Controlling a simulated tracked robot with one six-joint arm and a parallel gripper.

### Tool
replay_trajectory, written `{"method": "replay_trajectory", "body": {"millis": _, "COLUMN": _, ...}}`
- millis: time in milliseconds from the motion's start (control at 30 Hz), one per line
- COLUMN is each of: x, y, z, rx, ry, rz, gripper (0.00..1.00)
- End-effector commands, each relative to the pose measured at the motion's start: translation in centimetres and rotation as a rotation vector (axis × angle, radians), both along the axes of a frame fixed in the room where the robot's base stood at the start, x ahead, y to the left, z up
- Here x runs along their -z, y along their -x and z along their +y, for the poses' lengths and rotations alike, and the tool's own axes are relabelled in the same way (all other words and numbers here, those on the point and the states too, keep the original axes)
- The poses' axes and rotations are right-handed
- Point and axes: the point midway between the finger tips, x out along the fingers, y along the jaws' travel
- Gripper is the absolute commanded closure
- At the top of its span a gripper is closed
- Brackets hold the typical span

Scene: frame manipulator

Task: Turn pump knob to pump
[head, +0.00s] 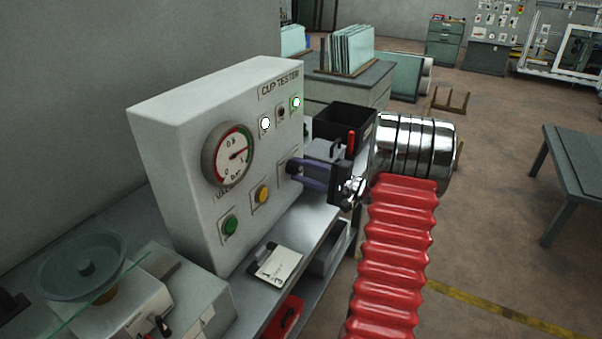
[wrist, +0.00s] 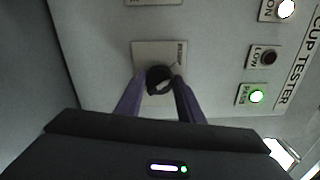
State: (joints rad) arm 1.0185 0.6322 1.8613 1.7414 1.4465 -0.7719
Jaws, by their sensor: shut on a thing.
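The pump knob is a black round knob (wrist: 159,79) on a pale square plate on the front of the grey cup tester box (head: 185,140). My gripper (wrist: 158,90) has its two purple fingers on either side of the knob and is shut on it. The pass lamp (wrist: 257,97) glows green, the on lamp (wrist: 286,9) glows white, and the low lamp (wrist: 269,57) is dark.
A green button (head: 230,225) and a yellow button (head: 262,194) sit on the panel below the gauge. Open floor lies to the right.

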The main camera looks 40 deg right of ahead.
Motion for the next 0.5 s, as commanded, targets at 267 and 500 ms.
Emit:
{"method": "replay_trajectory", "body": {"millis": 267, "x": 0.52, "y": 0.07, "z": 0.45, "rx": -0.01, "ry": 0.119, "rz": -0.036, "gripper": 0.88}}
{"method": "replay_trajectory", "body": {"millis": 500, "x": 0.57, "y": 0.06, "z": 0.45, "rx": -0.01, "ry": 0.151, "rz": -0.047, "gripper": 0.88}}
